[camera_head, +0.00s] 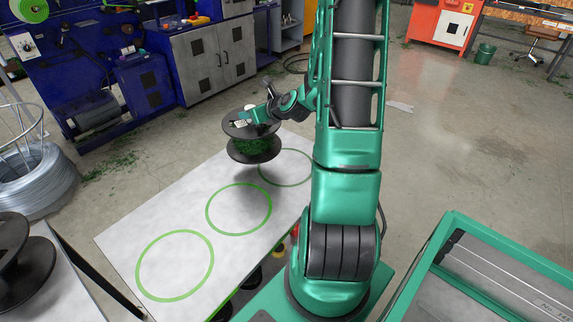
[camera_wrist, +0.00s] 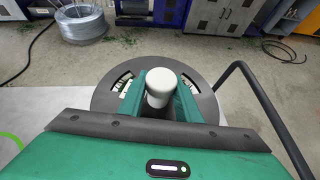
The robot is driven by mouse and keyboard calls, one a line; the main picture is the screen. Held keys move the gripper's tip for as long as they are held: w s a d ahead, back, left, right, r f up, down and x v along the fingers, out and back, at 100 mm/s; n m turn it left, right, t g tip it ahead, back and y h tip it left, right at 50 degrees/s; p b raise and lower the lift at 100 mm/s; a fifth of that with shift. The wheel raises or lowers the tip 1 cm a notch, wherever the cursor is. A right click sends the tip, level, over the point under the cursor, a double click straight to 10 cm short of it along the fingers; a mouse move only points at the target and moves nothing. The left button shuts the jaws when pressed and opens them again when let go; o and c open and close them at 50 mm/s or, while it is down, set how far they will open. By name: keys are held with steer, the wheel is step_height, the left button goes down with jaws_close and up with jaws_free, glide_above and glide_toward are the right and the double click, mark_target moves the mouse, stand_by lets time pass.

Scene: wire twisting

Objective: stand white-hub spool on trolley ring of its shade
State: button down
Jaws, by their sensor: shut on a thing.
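The white-hub spool (camera_head: 254,148) has black flanges and dark green wire. In the wrist view its white hub (camera_wrist: 160,82) stands between my jaws, with the black flange around them. My gripper (camera_head: 250,115) is shut on the hub from above. The spool is upright and appears raised over the far part of the white trolley top (camera_head: 125,240). The trolley bears a bright green near ring (camera_head: 175,299), a mid-green middle ring (camera_head: 236,234) and a duller, darker green far ring (camera_head: 290,184). The spool is left of the far ring and partly hides it.
Another black spool (camera_head: 35,270) stands on a surface at the lower left. A wire coil (camera_head: 40,190) and blue machine (camera_head: 100,110) are beyond the trolley. A green-framed cart (camera_head: 440,235) is at the lower right. The near and middle rings are empty.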

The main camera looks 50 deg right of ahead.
glide_toward(276, 136)
steer(key=w+r, duration=0.2)
steer(key=w, duration=0.2)
steer(key=shift+s+d+f, duration=0.1)
steer(key=shift+d+f, duration=0.05)
steer(key=shift+f, duration=0.85)
steer(key=shift+s+d+f, duration=0.1)
steer(key=shift+d+f, duration=0.1)
steer(key=shift+f, duration=0.75)
steer(key=c, duration=1.3)
jaws_free()
steer(key=shift+f, duration=0.1)
